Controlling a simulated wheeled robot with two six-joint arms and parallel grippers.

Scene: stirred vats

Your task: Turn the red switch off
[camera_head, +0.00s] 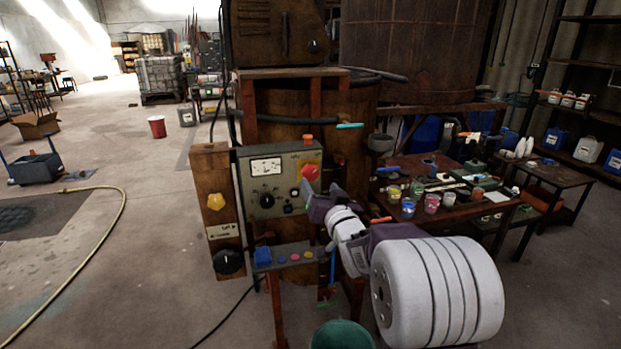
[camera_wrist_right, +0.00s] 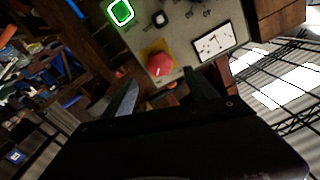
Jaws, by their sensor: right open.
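The red switch (camera_head: 310,172) is a round red knob at the upper right of the grey control panel (camera_head: 253,171). In the right wrist view the red switch (camera_wrist_right: 159,64) sits on a yellow plate, between and just beyond the fingertips. My right gripper (camera_head: 308,190) is close to the panel, just below the red switch in the head view. In the right wrist view my right gripper (camera_wrist_right: 160,84) has its two dark fingers apart, with nothing visible between them. I cannot tell whether a finger touches the switch. My left gripper is in neither view.
The panel carries a meter (camera_head: 266,166), a black knob (camera_head: 267,199) and a green-lit element (camera_wrist_right: 121,12). A wooden post with a yellow knob (camera_head: 216,201) stands left. A small button shelf (camera_head: 284,258) is below. A cluttered table (camera_head: 455,215) stands right; open floor lies left.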

